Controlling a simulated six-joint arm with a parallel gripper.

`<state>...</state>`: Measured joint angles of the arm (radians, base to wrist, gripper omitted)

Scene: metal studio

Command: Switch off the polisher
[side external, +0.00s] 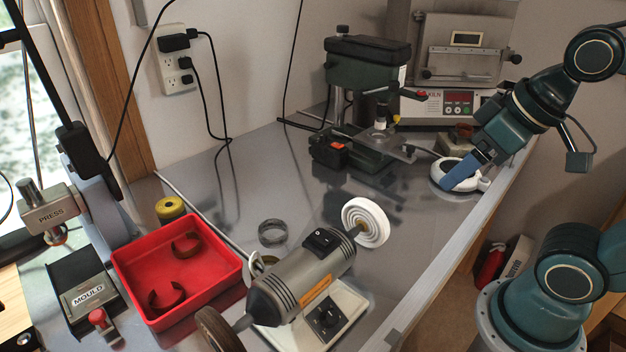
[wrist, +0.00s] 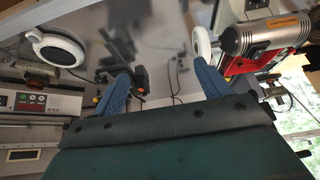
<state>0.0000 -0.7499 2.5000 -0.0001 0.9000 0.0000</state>
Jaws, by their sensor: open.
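The polisher (side external: 301,282) stands at the front of the bench in the side view, a grey motor on a cream base. It has a white buffing wheel (side external: 366,223) at its right end and a dark wheel (side external: 220,330) at its left. A black rocker switch (side external: 322,240) sits on top; I cannot tell its position.
A white round device (side external: 482,182) lies near the gripper. A drill press (side external: 368,65) and a kiln (side external: 465,105) stand at the back. A red tray (side external: 215,293) with curved dark pieces is left of the polisher. The bench between drill press and polisher is mostly clear.

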